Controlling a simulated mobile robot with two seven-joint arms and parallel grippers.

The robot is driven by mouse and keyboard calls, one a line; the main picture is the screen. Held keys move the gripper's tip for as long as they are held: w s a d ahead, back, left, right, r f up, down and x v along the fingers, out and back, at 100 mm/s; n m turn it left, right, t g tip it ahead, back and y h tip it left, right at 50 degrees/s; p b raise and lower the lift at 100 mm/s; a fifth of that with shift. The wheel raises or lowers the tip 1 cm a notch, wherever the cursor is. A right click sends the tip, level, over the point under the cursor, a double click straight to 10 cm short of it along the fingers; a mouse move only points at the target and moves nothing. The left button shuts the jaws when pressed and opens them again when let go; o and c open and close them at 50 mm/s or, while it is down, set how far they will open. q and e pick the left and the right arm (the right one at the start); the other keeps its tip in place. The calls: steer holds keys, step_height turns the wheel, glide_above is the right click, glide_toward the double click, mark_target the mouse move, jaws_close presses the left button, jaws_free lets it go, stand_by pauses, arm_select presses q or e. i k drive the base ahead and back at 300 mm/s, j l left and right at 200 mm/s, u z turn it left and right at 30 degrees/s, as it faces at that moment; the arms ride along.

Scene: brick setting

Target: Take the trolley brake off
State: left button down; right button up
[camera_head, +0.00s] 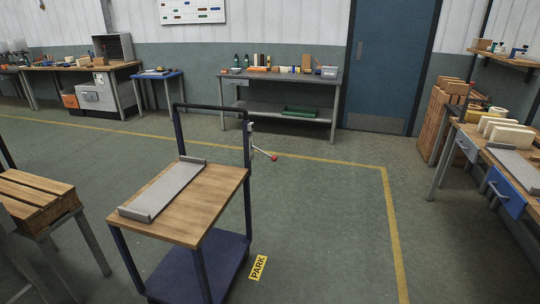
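The trolley (215,201) stands in the left middle of the head view, with a wooden top, a dark blue lower shelf (183,276) and a dark push handle (212,108) at its far end. A grey metal tray (163,191) lies on its top. A brake lever (263,152) with a red knob (274,158) is on the right post of the handle. The lever sticks out to the right, sloping slightly down. Neither of my grippers shows in this view.
A yellow "PARK" label (258,267) lies on the floor right of the trolley, inside a yellow line (391,225). A crate on a stand (37,198) is at left. A workbench with drawers (507,177) is at right. The floor between is clear.

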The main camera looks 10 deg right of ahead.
mark_target(274, 158)
steer(key=i+l, duration=0.3)
steer(key=i, duration=0.15)
steer(key=i+l+z, duration=0.1)
steer(key=i+l, duration=0.45)
steer(key=i, duration=0.3)
steer(key=i+l+z, duration=0.1)
steer(key=i+l, duration=0.15)
steer(key=i, duration=0.2)
steer(key=i+l+z, duration=0.1)
steer(key=i+l, duration=0.15)
steer(key=i, duration=0.15)
steer(key=i+l, duration=0.15)
steer(key=i, duration=0.3)
